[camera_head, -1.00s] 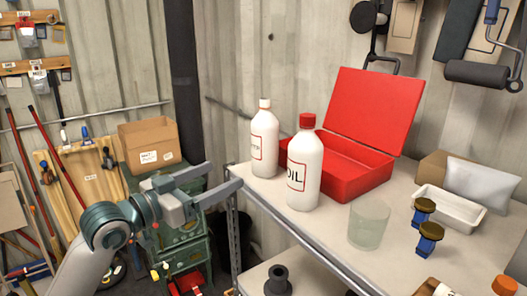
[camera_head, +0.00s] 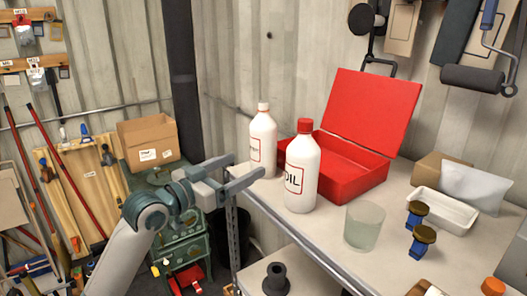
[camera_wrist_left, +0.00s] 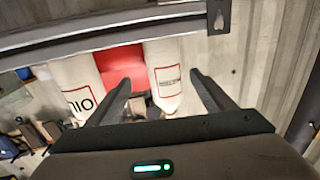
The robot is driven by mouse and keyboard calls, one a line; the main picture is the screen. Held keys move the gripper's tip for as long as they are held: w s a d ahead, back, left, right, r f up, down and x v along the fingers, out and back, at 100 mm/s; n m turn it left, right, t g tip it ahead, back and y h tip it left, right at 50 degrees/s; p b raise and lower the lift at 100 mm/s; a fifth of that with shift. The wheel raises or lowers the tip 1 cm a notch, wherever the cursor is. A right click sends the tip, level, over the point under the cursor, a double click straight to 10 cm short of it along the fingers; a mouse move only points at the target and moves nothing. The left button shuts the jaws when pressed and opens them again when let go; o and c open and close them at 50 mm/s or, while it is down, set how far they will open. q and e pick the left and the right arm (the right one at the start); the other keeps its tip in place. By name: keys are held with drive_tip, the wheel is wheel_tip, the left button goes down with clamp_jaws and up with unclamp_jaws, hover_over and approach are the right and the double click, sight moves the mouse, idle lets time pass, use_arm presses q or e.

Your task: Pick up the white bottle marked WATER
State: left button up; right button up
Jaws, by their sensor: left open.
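The white bottle with a white cap (camera_head: 264,136) stands upright at the left end of the shelf top. Its red-framed label is too small to read. In the left wrist view the same bottle (camera_wrist_left: 167,78) lies between the finger lines, with its label facing me. My left gripper (camera_head: 246,169) is open and empty, in front of the bottle's lower part at the shelf's left edge. I cannot tell whether a finger touches the bottle. My right gripper is out of view.
A white, red-capped OIL bottle (camera_head: 302,175) stands close to the right, also in the wrist view (camera_wrist_left: 77,88). An open red case (camera_head: 346,180) is behind. A clear cup (camera_head: 364,226), white tray (camera_head: 443,209) and blue items (camera_head: 421,242) stand farther right.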

sight(256, 158)
use_arm(q)
drive_tip(key=p+x, duration=0.1)
drive_tip(key=x, duration=0.3)
drive_tip(key=shift+w+d, duration=0.25)
drive_tip(key=shift+w+d+p, duration=0.15)
drive_tip(key=shift+w+p, duration=0.25)
drive_tip(key=shift+p, duration=0.15)
drive_tip(key=p+x, duration=0.2)
drive_tip(key=x, duration=0.1)
drive_tip(key=shift+w+f, duration=0.15)
drive_tip(key=shift+w, duration=0.3)
drive_tip(key=shift+w+d+f, duration=0.15)
drive_tip(key=shift+w+d, duration=0.05)
drive_tip(key=shift+d, duration=0.05)
drive_tip(key=c, duration=1.2)
drive_tip(key=shift+c, duration=0.2)
